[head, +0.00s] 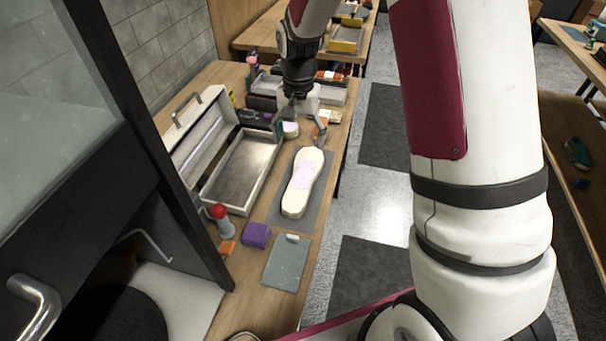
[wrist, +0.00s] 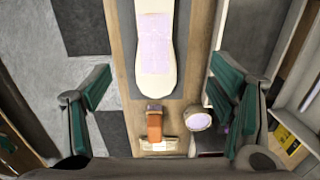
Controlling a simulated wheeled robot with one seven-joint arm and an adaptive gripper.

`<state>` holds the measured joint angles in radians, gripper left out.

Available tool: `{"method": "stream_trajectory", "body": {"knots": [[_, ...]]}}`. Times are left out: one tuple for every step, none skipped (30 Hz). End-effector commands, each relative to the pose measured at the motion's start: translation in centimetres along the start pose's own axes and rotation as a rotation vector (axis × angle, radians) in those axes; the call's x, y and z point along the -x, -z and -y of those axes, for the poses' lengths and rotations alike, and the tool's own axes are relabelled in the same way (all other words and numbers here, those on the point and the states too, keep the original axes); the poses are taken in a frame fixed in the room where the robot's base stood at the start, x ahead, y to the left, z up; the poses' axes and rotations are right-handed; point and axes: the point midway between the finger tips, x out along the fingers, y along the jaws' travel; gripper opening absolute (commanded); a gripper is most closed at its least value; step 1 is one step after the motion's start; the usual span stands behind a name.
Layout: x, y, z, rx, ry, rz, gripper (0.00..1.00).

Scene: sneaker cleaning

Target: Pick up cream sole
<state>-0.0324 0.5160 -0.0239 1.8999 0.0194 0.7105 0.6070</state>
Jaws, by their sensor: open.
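The cream sole (head: 303,182) lies flat on a grey mat (head: 318,205) on the wooden workbench in the head view. It has a pale lilac patch in its middle. In the wrist view the sole (wrist: 156,60) runs down from the top edge, with its rounded end nearer my gripper. My gripper (head: 297,118) hangs over the bench beyond the far end of the sole in the head view. In the wrist view my gripper (wrist: 160,105) has its green-padded fingers wide apart, with nothing between them in their grasp.
An open white case (head: 243,170) stands left of the mat. A purple block (head: 257,235), a grey board (head: 287,262) and a red-topped bottle (head: 219,213) are nearer. An orange-handled brush (wrist: 155,125) and a round lilac-topped tin (wrist: 199,121) lie near the sole's end.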

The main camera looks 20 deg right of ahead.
Motion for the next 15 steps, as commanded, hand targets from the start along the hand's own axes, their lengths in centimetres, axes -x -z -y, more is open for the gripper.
{"method": "stream_trajectory", "body": {"knots": [[-0.8, 0.2, 0.1, -0.009, -0.006, 0.007, 0.77], [-1.1, 0.2, 0.2, -0.013, -0.007, 0.009, 0.77], [-1.4, 0.3, 0.2, -0.017, -0.009, 0.011, 0.77], [-1.7, 0.3, 0.3, -0.02, -0.01, 0.012, 0.77], [-1.9, 0.3, 0.3, -0.022, -0.011, 0.014, 0.77], [-2.3, 0.3, 0.2, -0.023, -0.012, 0.014, 0.77], [-2.7, 0.3, 0.2, -0.023, -0.012, 0.014, 0.77], [-3.1, 0.3, 0.2, -0.023, -0.012, 0.015, 0.77], [-3.8, 0.2, 0.2, -0.023, -0.013, 0.016, 0.77], [-4.4, 0.2, 0.1, -0.023, -0.013, 0.016, 0.77], [-5.0, 0.1, 0.1, -0.023, -0.013, 0.017, 0.77], [-5.8, 0.2, 0.1, -0.023, -0.013, 0.016, 0.77], [-6.3, 0.1, 0.1, -0.022, -0.013, 0.017, 0.77], [-6.9, 0.1, 0.1, -0.022, -0.012, 0.016, 0.77], [-7.6, 0.1, 0.1, -0.022, -0.013, 0.016, 0.77]]}}
